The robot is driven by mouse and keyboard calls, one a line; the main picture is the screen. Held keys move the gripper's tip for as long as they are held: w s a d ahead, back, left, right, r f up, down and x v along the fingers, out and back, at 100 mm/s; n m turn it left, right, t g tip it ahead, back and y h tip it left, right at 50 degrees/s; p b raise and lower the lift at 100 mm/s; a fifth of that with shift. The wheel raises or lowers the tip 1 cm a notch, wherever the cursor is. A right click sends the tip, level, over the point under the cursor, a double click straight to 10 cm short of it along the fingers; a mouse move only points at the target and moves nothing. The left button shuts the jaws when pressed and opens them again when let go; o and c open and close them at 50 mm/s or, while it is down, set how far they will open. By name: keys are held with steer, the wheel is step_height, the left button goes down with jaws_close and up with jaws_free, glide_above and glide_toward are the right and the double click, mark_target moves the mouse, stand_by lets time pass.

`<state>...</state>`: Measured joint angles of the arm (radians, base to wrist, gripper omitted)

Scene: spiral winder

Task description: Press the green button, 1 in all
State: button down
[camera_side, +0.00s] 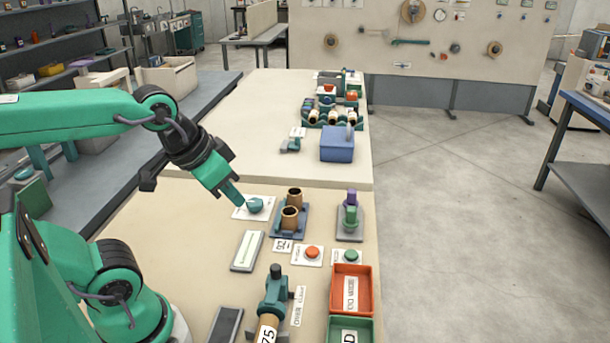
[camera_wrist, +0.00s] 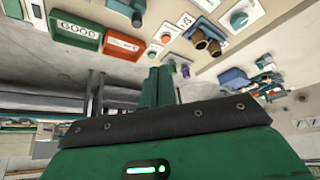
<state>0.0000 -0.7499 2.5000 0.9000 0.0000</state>
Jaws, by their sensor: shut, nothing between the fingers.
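The small green button (camera_side: 352,256) sits on a white plate at the right of the bench, behind the red tray. In the wrist view it shows small (camera_wrist: 153,54), beyond my fingertips. A larger teal dome (camera_side: 255,205) on a white plate lies further left; the wrist view shows it (camera_wrist: 239,19) at upper right. My gripper (camera_side: 239,203) is shut and empty. It points down to the right, its tip just left of the teal dome in the side view, and well apart from the green button. Its height above the bench is hard to tell.
An orange button (camera_side: 312,252) stands left of the green one. Two brown cylinders (camera_side: 290,217) and a purple-and-green piece (camera_side: 350,215) stand behind. The red tray (camera_side: 367,310) and green tray (camera_side: 364,322) are in front. A blue box (camera_side: 337,147) is farther back.

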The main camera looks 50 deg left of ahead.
steer(key=shift+w, duration=0.15)
stand_by(0.4)
steer(key=m+t+h, duration=0.1)
steer(key=m+t, duration=0.3)
steer(key=m, duration=0.7)
glide_above(347, 255)
step_height(347, 255, down, 13)
steer(key=shift+r, duration=0.15)
steer(key=shift+f, duration=4.4)
